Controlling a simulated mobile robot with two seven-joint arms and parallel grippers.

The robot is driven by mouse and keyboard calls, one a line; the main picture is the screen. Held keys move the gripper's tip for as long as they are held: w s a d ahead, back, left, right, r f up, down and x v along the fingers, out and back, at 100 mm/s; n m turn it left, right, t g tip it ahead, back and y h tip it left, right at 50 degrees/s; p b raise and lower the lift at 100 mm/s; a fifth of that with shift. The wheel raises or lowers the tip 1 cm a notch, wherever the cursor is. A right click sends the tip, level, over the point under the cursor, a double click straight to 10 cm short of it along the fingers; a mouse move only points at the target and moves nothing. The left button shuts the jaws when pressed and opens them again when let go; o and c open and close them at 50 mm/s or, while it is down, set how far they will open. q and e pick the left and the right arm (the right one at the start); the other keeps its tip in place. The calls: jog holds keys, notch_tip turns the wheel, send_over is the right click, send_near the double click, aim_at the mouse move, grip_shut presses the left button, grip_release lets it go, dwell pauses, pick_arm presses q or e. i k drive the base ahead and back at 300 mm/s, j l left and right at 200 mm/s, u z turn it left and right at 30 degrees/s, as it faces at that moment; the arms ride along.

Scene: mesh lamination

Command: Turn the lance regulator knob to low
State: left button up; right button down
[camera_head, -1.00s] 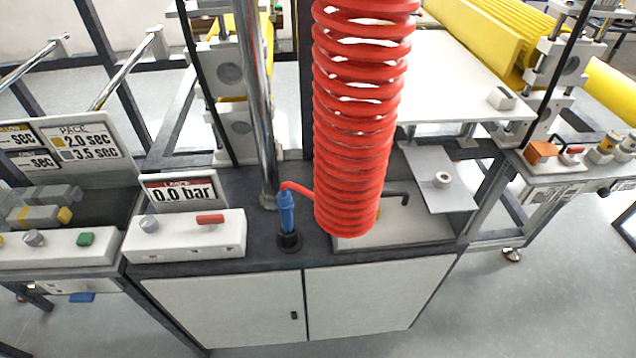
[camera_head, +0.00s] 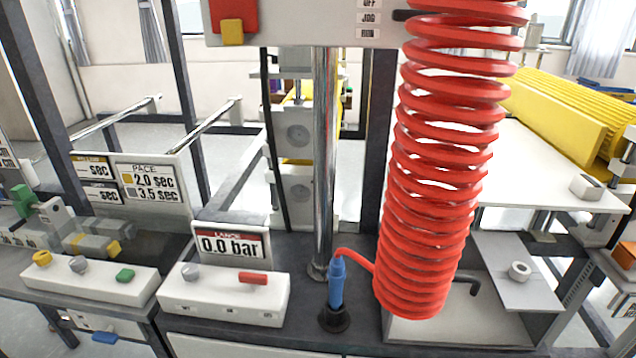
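The lance regulator is a white box (camera_head: 225,298) on the dark bench top, left of the blue lance. A grey round knob (camera_head: 190,271) sits on its upper left and a red lever (camera_head: 253,278) on its upper right. Small labels run along its front edge, too small to read surely. The lance display (camera_head: 231,244) behind it reads 0.0 bar. The blue lance (camera_head: 337,285) stands upright in a black holder, joined to the red coiled hose (camera_head: 432,200). Neither of my grippers is in view.
Left of the regulator is another white control box (camera_head: 90,283) with yellow, grey and green controls, below a PACE sign (camera_head: 148,188). A shiny vertical post (camera_head: 325,150) rises behind the lance. A grey panel overhangs at the top. A white tray (camera_head: 420,332) lies right of the lance.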

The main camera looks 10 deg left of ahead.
aim_at(189, 272)
jog(key=k+j+u, duration=0.1)
jog(key=u, duration=1.05)
